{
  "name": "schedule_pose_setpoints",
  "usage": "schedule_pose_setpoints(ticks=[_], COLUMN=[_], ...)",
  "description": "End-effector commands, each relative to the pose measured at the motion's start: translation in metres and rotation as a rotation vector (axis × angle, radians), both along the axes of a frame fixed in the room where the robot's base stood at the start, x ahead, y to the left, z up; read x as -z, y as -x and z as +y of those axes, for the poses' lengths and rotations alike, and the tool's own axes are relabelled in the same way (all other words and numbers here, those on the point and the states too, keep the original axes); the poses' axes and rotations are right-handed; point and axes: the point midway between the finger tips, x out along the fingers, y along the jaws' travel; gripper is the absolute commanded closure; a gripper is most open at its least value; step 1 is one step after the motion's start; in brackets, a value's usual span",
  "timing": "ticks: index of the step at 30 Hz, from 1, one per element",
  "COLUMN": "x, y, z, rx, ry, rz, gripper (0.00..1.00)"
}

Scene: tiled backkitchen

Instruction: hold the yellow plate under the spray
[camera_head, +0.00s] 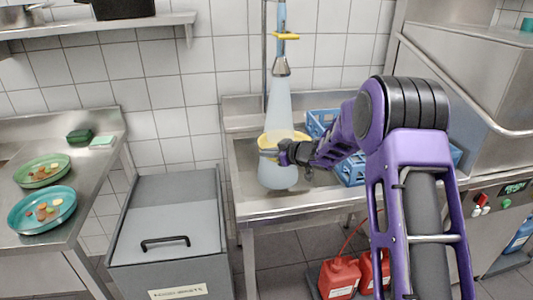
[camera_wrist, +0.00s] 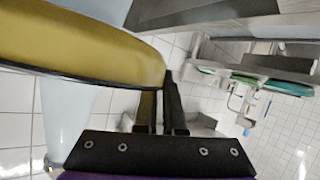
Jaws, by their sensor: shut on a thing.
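The yellow plate (camera_head: 287,135) is in my gripper (camera_head: 280,152) above the sink, below the spray nozzle (camera_head: 281,67). A pale blue spray cone (camera_head: 280,100) comes down from the nozzle onto the plate, and pale blue also shows below it. In the wrist view the plate (camera_wrist: 85,45) fills the upper left, its rim reaching my gripper's fingers (camera_wrist: 162,100). The pale column (camera_wrist: 62,125) shows beside and below the plate there. The plate's upper face is mostly hidden in the wrist view.
Blue crates (camera_head: 322,119) stand in the sink (camera_head: 290,207) at the right. A grey lidded bin (camera_head: 170,225) is left of it. Two green plates with food scraps (camera_head: 42,210) lie on the left counter. Red canisters (camera_head: 339,278) stand under the sink. A steel machine (camera_head: 490,100) is at right.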

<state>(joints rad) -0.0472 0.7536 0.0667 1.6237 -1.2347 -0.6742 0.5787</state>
Motion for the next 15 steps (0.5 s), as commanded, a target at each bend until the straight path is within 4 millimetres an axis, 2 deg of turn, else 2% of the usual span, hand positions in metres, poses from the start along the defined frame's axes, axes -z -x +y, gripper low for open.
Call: schedule_pose_setpoints(ticks=[7, 15], x=[0.001, 0.003], y=[0.007, 0.041], z=[-0.003, -0.013], rx=[0.000, 0.000], ry=[0.001, 0.002], rz=[-0.003, -0.004], gripper=[1.00, 1.00])
